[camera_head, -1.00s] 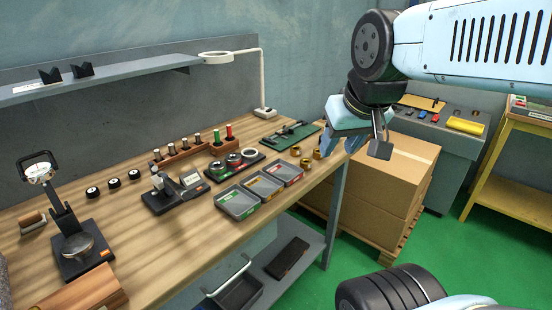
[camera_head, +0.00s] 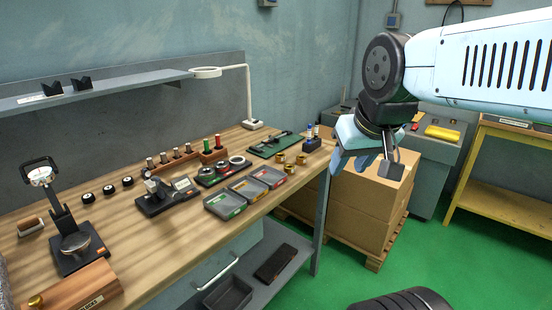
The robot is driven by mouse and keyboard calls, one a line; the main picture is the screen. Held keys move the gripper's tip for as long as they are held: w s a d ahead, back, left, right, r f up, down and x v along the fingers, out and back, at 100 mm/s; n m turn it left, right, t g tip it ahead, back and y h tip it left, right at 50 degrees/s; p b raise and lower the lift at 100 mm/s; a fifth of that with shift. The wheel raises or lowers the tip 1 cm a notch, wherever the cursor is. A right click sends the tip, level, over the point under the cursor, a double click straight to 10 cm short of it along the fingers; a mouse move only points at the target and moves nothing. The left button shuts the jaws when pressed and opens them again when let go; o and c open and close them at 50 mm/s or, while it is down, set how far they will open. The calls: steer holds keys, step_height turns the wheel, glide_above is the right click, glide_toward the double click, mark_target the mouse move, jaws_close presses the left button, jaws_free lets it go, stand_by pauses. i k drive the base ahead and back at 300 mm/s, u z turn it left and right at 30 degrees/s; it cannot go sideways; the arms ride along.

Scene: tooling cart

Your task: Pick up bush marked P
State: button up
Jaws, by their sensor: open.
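Three small brass bushes stand near the right end of the wooden workbench: a left bush (camera_head: 280,158), a right bush (camera_head: 301,159) and a front bush (camera_head: 290,168). Another brass piece (camera_head: 35,301) shows at the lower left by a wooden block. No letter P is legible on any of them. My gripper (camera_head: 352,163), with light blue fingers, is open and hangs to the right of the three bushes, apart from them, in front of the cardboard boxes. Part of my gripper is hidden behind its own housing.
Three grey trays (camera_head: 225,206) with coloured labels lie left of the bushes. A green mat (camera_head: 270,146) with a tool and a blue holder (camera_head: 311,145) are behind them. A lamp (camera_head: 249,95) stands at the back. Cardboard boxes (camera_head: 352,206) stand beyond the bench's right end.

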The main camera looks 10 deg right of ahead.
mark_target(280, 158)
steer(key=i, duration=0.9)
steer(key=u, duration=0.05)
